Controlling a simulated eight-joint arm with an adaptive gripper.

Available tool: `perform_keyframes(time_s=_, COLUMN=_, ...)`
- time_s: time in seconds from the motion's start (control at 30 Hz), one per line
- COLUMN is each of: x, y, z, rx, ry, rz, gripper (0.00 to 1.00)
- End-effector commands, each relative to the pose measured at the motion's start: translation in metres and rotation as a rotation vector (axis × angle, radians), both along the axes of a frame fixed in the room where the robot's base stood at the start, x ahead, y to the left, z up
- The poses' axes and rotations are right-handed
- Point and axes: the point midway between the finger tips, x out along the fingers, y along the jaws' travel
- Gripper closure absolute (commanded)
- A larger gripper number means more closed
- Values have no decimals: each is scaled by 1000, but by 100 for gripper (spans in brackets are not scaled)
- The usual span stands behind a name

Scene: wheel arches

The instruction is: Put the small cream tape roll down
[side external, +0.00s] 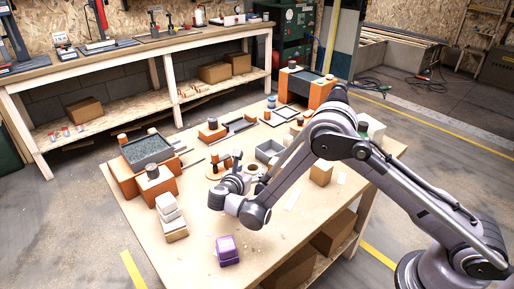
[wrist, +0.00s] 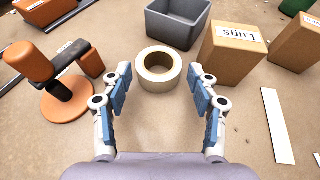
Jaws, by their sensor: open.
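The small cream tape roll (wrist: 158,71) lies flat on the table in the wrist view, just beyond my fingertips and centred between them. My gripper (wrist: 159,90) is open and empty, with blue pads on both fingers. In the side external view the tape roll (side external: 252,170) is small, beside my gripper (side external: 236,176) and partly hard to make out. I cannot tell the exact height of my fingers above the table.
A grey bin (wrist: 175,22) stands behind the roll. A cardboard box labelled Lugs (wrist: 233,52) is at its right, with another box (wrist: 298,42) beyond. An orange and black stand (wrist: 66,90) is close on the left. A white strip (wrist: 277,125) lies at right.

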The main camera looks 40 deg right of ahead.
Motion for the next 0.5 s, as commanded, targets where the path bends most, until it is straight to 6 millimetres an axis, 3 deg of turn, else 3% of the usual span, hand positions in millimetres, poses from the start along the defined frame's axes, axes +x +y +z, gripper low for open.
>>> perform_keyframes(time_s=0.27, x=8, y=-14, z=-8, rx=1, ry=0, rz=-3, gripper=40)
perform_keyframes(time_s=0.5, x=24, y=-39, z=-20, rx=1, ry=0, rz=-4, gripper=40)
